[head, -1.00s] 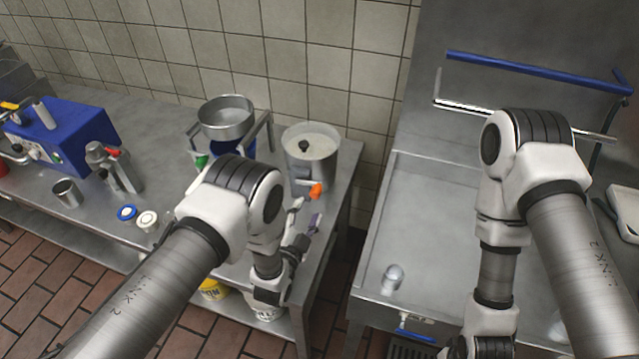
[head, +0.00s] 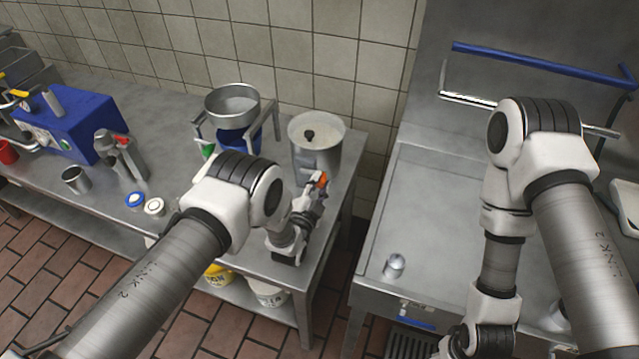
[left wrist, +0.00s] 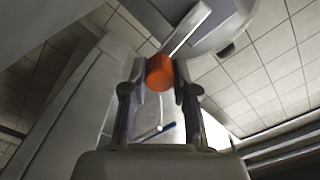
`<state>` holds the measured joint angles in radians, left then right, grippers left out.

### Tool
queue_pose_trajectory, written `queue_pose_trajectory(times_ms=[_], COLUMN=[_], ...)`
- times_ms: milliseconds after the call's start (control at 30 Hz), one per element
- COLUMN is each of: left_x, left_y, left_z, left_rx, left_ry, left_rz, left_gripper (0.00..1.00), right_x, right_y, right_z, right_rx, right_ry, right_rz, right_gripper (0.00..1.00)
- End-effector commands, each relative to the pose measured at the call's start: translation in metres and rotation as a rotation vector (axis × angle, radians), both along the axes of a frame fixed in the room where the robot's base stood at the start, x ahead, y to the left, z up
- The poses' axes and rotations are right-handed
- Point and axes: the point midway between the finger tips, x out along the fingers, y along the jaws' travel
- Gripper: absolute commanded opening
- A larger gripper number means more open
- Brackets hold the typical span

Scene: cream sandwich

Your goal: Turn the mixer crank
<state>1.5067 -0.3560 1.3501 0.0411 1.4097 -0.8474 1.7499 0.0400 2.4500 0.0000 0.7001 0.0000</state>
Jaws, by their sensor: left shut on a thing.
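The mixer is a round steel pot (head: 318,152) with a pale content and a dark knob on top, near the table's right end. Its crank has an orange handle (head: 321,180) on the front side. My left gripper (head: 314,191) is at the handle in the head view. In the left wrist view, its two fingers are shut on the orange handle (left wrist: 160,72), one on each side. A light crank rod (left wrist: 188,32) runs up from it towards the pot. My right gripper (head: 462,346) is at the bottom edge, partly cut off, away from the mixer.
A steel bowl on a stand (head: 231,103) stands left of the mixer. A blue machine (head: 75,122), a metal cup (head: 76,180) and two small lids are further left. A sink (head: 425,200) is on the right, with a gap between it and the table.

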Motion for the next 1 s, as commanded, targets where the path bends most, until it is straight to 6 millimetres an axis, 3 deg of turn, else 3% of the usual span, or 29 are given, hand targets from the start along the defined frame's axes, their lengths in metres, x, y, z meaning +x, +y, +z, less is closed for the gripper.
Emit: queue_pose_trajectory(times_ms=[267, 1000], left_x=[0.001, 0.003], left_y=[0.0, 0.004], left_z=[-0.005, -0.036], left_rx=[0.05, 0.509], left_ry=[-0.02, -0.172], left_rz=[0.002, 0.004], left_gripper=[0.0, 0.0], right_x=[0.0, 0.0], right_y=[0.0, 0.0], right_z=[-0.013, -0.096], right_rx=[0.0, 0.0], right_ry=[0.0, 0.0], right_rz=[0.0, 0.0], right_gripper=[0.53, 0.53])
